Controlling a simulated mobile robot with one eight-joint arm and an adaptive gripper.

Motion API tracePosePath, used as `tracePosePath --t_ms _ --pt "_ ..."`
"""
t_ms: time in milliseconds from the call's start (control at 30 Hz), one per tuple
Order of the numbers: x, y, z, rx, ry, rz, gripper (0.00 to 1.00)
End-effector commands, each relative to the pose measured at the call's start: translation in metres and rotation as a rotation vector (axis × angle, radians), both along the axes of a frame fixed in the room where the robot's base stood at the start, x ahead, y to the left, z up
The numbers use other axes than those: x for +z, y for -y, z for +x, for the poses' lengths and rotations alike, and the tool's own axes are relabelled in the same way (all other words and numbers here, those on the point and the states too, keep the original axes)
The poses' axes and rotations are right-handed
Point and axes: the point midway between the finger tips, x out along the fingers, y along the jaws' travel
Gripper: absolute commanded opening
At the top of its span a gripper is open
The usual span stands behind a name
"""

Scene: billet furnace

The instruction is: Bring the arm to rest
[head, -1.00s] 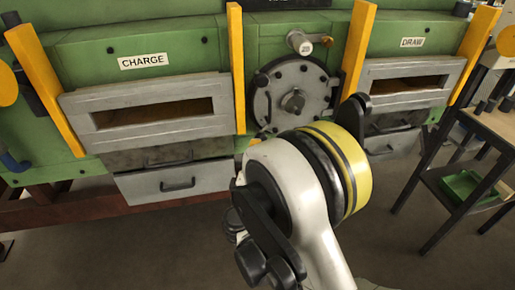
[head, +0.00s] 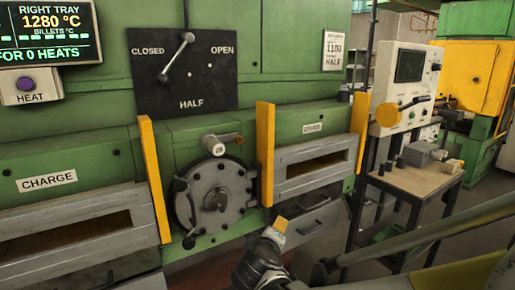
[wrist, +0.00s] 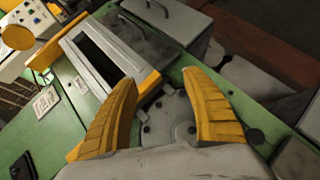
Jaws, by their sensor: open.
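My gripper (head: 279,230) shows low in the head view, in front of the furnace below the draw opening, with one yellow finger plain to see. In the wrist view its two yellow fingers (wrist: 160,85) are spread apart with nothing between them. Beyond them lies the round grey hub plate (wrist: 178,118) on the furnace front, which also shows in the head view (head: 212,195). My arm reaches in from the lower right of the head view. Whether the gripper touches anything cannot be told.
The charge opening (head: 75,238) is at left, and the draw opening (head: 315,165) is right of the hub. Yellow posts (head: 265,153) stand out from the front. A damper lever (head: 178,52) is above. A small table (head: 425,182) holding small items stands at right.

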Motion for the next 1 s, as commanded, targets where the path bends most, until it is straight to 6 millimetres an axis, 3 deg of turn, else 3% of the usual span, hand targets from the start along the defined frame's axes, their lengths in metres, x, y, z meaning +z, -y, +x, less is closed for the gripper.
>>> tracePosePath --t_ms 33,200,400,533,700,1000 --pt "0.007 0.03 -0.015 -0.054 -0.038 0.06 0.57" --pt "0.016 0.099 -0.075 -0.22 -0.162 0.286 0.57" --pt "0.012 0.145 -0.161 -0.393 -0.277 0.567 0.57" --pt "0.005 0.153 -0.207 -0.473 -0.325 0.724 0.57" --pt "-0.001 0.152 -0.239 -0.525 -0.355 0.847 0.57" --pt "-0.002 0.151 -0.245 -0.533 -0.362 0.872 0.57"
